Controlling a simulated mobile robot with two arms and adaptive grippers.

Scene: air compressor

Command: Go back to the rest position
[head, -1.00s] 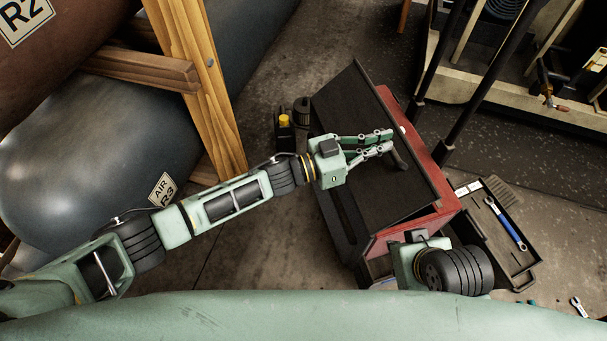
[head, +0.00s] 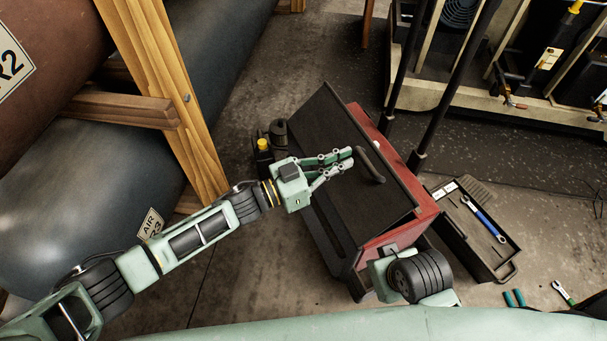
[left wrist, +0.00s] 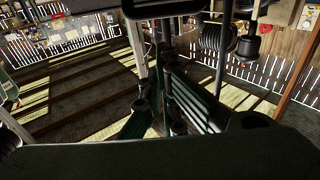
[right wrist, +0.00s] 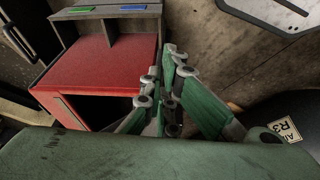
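My left gripper (head: 349,158) hangs over the dark top of the red tool cart (head: 408,178). Its two fingers lie close together with nothing seen between them. Their tips are a little to the left of a dark curved handle (head: 370,166) on the cart top, apart from it. In the left wrist view the fingers are dark and look empty. Part of my right arm shows at the cart's near end in the head view, but its fingers are hidden there. In the right wrist view my right gripper (right wrist: 162,72) has its fingertips together and empty, beside the red cart (right wrist: 105,68).
An open dark tray (head: 470,235) with a blue-handled wrench (head: 484,217) sits right of the cart. A wooden post (head: 160,85) and large tanks (head: 75,180) stand left. Black posts (head: 450,100) rise behind the cart. Loose tools (head: 562,292) lie on the floor.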

